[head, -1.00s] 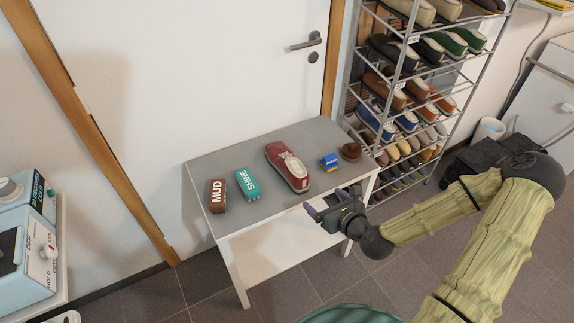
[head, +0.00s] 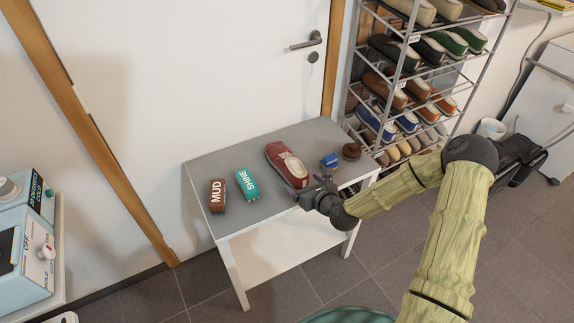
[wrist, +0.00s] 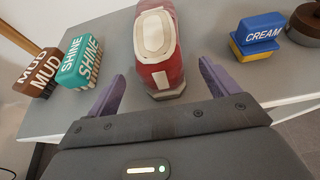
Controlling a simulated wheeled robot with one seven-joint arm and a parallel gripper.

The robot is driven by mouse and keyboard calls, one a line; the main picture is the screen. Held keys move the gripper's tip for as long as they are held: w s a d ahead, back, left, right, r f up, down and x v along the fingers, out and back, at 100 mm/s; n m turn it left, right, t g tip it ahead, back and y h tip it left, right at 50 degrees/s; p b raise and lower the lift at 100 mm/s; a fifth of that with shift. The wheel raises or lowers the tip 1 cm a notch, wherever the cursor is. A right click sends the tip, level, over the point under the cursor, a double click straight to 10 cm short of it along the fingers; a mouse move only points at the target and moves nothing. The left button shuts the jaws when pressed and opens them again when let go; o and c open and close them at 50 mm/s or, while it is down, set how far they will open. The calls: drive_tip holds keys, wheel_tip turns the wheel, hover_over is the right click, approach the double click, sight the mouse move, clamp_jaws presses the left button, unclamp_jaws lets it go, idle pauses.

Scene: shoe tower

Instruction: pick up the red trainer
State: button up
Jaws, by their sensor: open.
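The red trainer (head: 281,160) lies on the grey table, its light tongue and opening facing up. In the wrist view the trainer (wrist: 172,78) points its near end at my gripper, between the lines of the two fingers. My gripper (head: 306,192) is at the table's front edge, close to the trainer's near end. In the wrist view my gripper (wrist: 160,84) shows two purple fingers spread apart with nothing held. The near end of the trainer reaches about the level of the fingertips; I cannot tell whether they touch.
On the table (head: 245,215), a brown MUD brush (head: 217,196) and a teal SHINE brush (head: 247,184) lie left of the trainer. A blue CREAM block (head: 329,160) and a brown round item (head: 351,151) lie right. A shoe rack (head: 405,85) stands behind right.

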sight(287, 162)
drive_tip(key=shift+x, duration=2.6)
drive_tip(key=shift+d+f, duration=0.1)
drive_tip(key=c, duration=1.2)
